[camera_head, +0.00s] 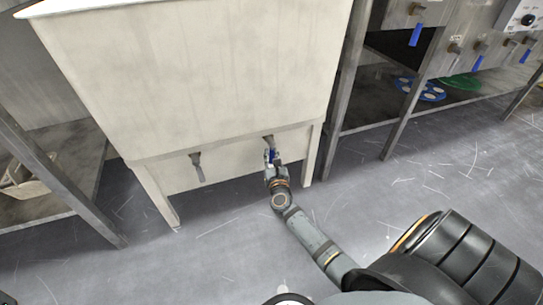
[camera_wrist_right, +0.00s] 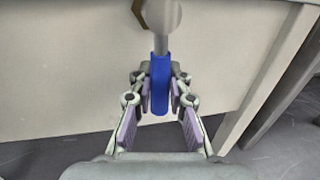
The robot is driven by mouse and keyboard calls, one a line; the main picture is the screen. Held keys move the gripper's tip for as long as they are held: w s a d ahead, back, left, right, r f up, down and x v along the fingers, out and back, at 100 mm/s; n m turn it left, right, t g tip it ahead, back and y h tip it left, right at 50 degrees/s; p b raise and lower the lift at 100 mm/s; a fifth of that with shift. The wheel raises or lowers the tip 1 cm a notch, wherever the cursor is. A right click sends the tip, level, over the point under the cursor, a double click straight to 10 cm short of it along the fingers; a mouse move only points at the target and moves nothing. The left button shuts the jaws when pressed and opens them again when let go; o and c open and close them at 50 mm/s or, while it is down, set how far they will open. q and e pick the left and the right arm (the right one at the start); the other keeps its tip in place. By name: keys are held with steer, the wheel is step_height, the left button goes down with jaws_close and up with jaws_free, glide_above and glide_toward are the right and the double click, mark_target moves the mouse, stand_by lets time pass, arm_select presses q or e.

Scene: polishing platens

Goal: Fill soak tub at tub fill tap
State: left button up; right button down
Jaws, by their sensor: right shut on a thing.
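A large pale soak tub (camera_head: 190,75) on legs stands in front of me; its inside is hidden from this angle. Two taps show low on its front, a grey one on the left (camera_head: 197,165) and one with a blue handle on the right. My right gripper (camera_head: 271,158) is at the right one. In the right wrist view, my right gripper (camera_wrist_right: 159,98) is shut on the blue tap handle (camera_wrist_right: 160,70), which hangs straight down between the finger pads. No water is visible.
A metal bench (camera_head: 345,90) on the right has several blue-handled taps and a lower shelf with blue and green discs (camera_head: 422,90). A shelf on the left holds a pale basket (camera_head: 32,172). The scratched grey floor (camera_head: 190,255) is clear in front.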

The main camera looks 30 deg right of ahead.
steer(key=shift+s+d+r+n+t+b, duration=0.15)
steer(key=shift+d+n, duration=0.35)
steer(key=shift+n, duration=0.6)
steer(key=shift+s+d+r+n+t+b, duration=0.2)
steer(key=shift+d+n, duration=0.35)
steer(key=shift+n, duration=0.55)
steer(key=shift+s+d+n+t, duration=0.1)
steer(key=shift+d+n+t, duration=0.3)
steer(key=shift+n, duration=0.7)
steer(key=shift+d, duration=0.15)
steer(key=c, duration=1.3)
jaws_free()
steer(key=shift+r, duration=0.1)
steer(key=v, duration=1.2)
steer(key=shift+r, duration=0.15)
